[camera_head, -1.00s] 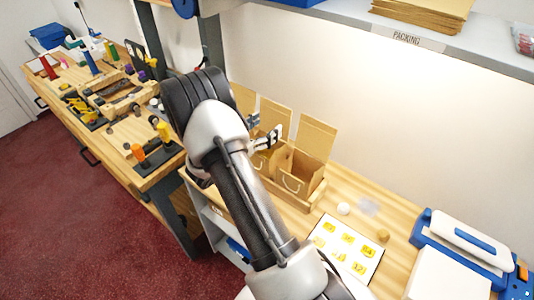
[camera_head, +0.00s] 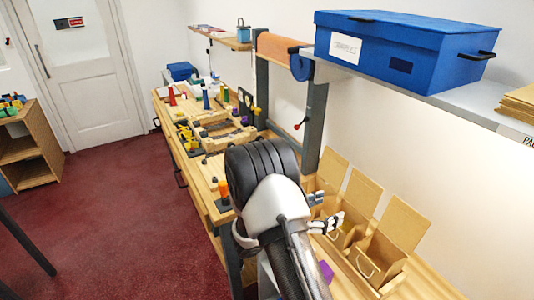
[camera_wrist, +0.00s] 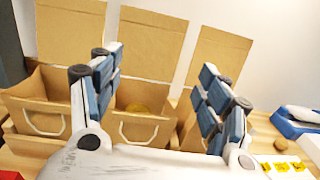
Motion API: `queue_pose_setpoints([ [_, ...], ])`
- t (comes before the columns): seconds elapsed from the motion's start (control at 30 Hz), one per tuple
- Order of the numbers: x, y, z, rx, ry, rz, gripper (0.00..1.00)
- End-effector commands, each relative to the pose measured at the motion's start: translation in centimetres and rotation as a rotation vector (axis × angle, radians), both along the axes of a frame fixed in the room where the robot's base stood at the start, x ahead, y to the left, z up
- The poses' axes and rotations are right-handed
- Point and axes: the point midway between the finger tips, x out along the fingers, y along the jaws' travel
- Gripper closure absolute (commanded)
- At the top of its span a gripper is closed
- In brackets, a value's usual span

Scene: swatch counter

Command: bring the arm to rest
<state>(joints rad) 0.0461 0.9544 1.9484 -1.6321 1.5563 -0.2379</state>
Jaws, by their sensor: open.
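My gripper (camera_head: 325,212) is open, with its two blue-padded fingers (camera_wrist: 160,92) spread apart and nothing between them. It is beside the row of open kraft boxes, and in the wrist view the fingers overlap them. The left box (camera_wrist: 40,105), the middle box (camera_wrist: 140,128) and the partly covered right box (camera_wrist: 188,130) stand with their lids up. A round yellowish item lies inside the middle box. My arm hides part of the bench in the head view.
A wooden bench with tools (camera_head: 205,135) runs back along the wall. A shelf above holds a large blue box (camera_head: 400,50). A purple piece (camera_head: 326,271) lies near my arm. A blue-and-white device (camera_wrist: 300,125) is at the right. Red floor (camera_head: 110,210) is open at left.

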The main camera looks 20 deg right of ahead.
Motion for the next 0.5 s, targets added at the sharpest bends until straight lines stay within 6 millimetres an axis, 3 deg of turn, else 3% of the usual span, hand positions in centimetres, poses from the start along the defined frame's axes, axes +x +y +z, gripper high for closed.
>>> queue_pose_setpoints([
  [0.17,-0.3,0.0,0.4,0.007,-0.014,-0.012,0.3],
  [0.27,-1.3,0.1,2.0,0.043,-0.067,-0.061,0.3],
  [0.5,-8.0,2.3,7.6,0.259,-0.359,-0.304,0.3],
])
